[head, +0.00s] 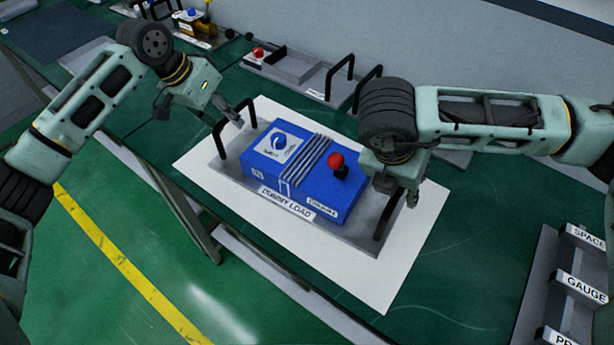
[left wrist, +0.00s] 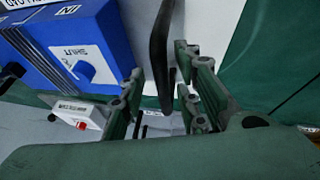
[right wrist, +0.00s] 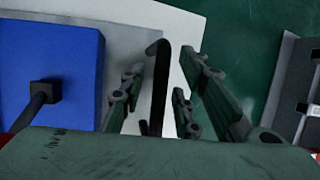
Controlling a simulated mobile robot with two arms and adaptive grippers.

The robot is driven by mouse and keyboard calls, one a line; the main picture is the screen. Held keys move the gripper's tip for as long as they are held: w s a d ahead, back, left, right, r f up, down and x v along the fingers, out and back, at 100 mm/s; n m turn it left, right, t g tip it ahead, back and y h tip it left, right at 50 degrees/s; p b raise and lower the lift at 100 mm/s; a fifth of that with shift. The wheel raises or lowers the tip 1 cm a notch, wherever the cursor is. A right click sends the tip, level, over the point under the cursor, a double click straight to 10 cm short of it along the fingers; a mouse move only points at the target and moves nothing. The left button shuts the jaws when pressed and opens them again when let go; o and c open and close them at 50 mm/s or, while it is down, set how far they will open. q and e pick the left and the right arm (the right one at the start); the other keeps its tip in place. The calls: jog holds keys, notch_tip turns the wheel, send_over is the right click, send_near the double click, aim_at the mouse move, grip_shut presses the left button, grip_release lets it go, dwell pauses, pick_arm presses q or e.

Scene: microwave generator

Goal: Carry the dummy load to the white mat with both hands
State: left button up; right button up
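The dummy load (head: 318,190) is a blue box with a red knob and a blue dial on a grey base plate with black end handles. It rests on the white mat (head: 408,262), with mat showing around it. My left gripper (head: 240,112) is open at the left handle (head: 220,140); the left wrist view shows this handle (left wrist: 160,50) between spread fingers. My right gripper (head: 408,195) is at the right handle (head: 386,215), partly hiding it. In the right wrist view, its fingers are open with the handle (right wrist: 156,90) between them.
Grey trays (head: 295,68) with black handles stand behind the mat along the wall. A labelled grey rack (head: 570,290) is at the lower right. The green bench top (head: 465,235) is clear between the mat and this rack.

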jog(key=shift+s+a+r, duration=0.1)
jog(key=shift+r, duration=0.2)
pick_arm(q)
jog(key=v, duration=1.1)
jog(key=shift+r, duration=0.25)
pick_arm(e)
jog(key=v, duration=1.1)
jog(key=shift+r, duration=0.25)
pick_arm(q)
jog(key=shift+s+a, duration=0.1)
pick_arm(e)
jog(key=shift+s+a+f, duration=0.1)
jog(key=shift+a, duration=0.05)
